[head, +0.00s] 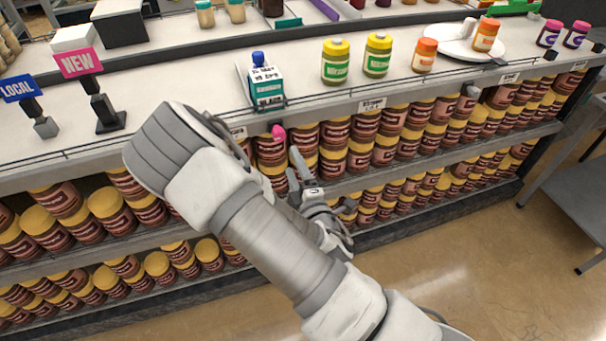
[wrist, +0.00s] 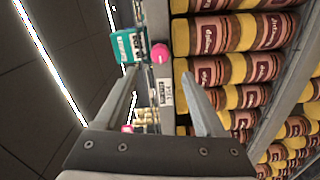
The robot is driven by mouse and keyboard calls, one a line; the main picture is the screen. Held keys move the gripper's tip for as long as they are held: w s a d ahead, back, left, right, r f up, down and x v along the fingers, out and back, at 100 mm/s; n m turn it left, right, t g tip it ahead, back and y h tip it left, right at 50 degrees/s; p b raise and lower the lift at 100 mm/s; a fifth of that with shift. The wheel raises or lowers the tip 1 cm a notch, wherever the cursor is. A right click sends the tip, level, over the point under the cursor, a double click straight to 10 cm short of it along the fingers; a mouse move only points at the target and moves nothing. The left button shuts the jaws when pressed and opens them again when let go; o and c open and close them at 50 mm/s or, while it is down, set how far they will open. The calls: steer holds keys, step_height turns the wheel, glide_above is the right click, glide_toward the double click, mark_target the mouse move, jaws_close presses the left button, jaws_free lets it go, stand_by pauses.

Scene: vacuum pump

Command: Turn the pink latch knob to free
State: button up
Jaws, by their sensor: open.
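The pink latch knob (head: 278,132) sits at the front edge of the shelf counter, below the teal and white carton. It also shows in the wrist view (wrist: 160,54), beyond my fingertips and roughly midway between them. My gripper (head: 295,168) is open and empty, its fingers pointing up toward the shelf edge, just below and right of the knob in the head view. In the wrist view my gripper (wrist: 158,73) shows both fingers spread apart, with a clear gap to the knob. The knob's mounting is too small to make out.
The teal and white carton (head: 265,82) with a blue cap stands on the counter (head: 200,80) above the knob. Yellow jars (head: 336,62) stand to its right. Rows of brown jars with yellow lids (head: 365,125) fill the shelves below. Open floor (head: 480,250) lies in front.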

steer(key=p+v, duration=0.4)
steer(key=v, duration=0.2)
steer(key=shift+p, duration=0.35)
steer(key=w+d+r+m+g+h, duration=0.4)
steer(key=w+r+m+g+h, duration=0.25)
steer(key=m, duration=0.85)
steer(key=s+d+r+m+g, duration=0.2)
steer(key=s+d+r, duration=0.1)
steer(key=s+r, duration=0.6)
steer(key=s+d+r+m+g+y, duration=0.1)
steer(key=s+d+r+m+g, duration=0.1)
steer(key=s+r, duration=0.8)
steer(key=s+d+g, duration=0.1)
steer(key=s+d, duration=0.1)
steer(key=s, duration=0.1)
steer(key=shift+s+d+r, duration=0.25)
steer(key=shift+d+r, duration=0.05)
steer(key=shift+r, duration=0.05)
steer(key=shift+y, duration=0.25)
